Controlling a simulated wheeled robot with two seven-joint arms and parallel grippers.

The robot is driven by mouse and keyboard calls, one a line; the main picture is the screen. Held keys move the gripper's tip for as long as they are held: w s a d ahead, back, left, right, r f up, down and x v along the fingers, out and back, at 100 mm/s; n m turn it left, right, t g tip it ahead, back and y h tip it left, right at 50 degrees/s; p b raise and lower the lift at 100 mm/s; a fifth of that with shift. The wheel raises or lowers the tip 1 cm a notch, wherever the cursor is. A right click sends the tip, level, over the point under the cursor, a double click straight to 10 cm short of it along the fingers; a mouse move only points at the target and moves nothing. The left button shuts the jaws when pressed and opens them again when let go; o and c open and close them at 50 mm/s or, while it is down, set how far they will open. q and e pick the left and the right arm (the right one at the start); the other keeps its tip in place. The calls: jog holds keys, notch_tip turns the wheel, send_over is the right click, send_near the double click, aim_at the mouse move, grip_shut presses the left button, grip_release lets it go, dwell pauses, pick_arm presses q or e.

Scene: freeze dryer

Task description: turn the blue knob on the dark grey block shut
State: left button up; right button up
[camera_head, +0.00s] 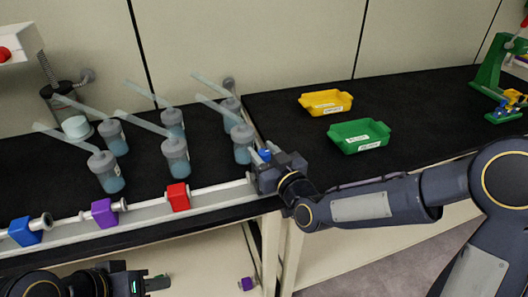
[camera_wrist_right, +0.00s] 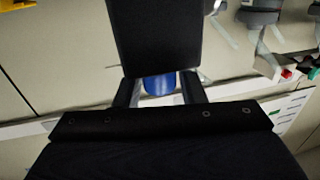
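The blue knob (camera_head: 264,154) shows in the head view at the right end of the pale rail, partly covered by my right gripper (camera_head: 268,168). The dark grey block there is hard to tell apart from the dark gripper. In the right wrist view the blue knob (camera_wrist_right: 159,85) lies between the two fingers of my right gripper (camera_wrist_right: 160,92). A narrow gap seems to show on each side of the knob, so the fingers look open around it. My left gripper (camera_head: 150,283) is low at the left front, away from the rail; its finger opening is unclear.
On the rail (camera_head: 75,238) sit a blue block (camera_head: 25,232), a purple block (camera_head: 105,212) and a red block (camera_head: 178,197). Several tilted-neck flasks (camera_head: 107,172) stand behind it. A yellow tray (camera_head: 326,102) and a green tray (camera_head: 358,135) lie on the right bench.

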jog(key=c, duration=0.6)
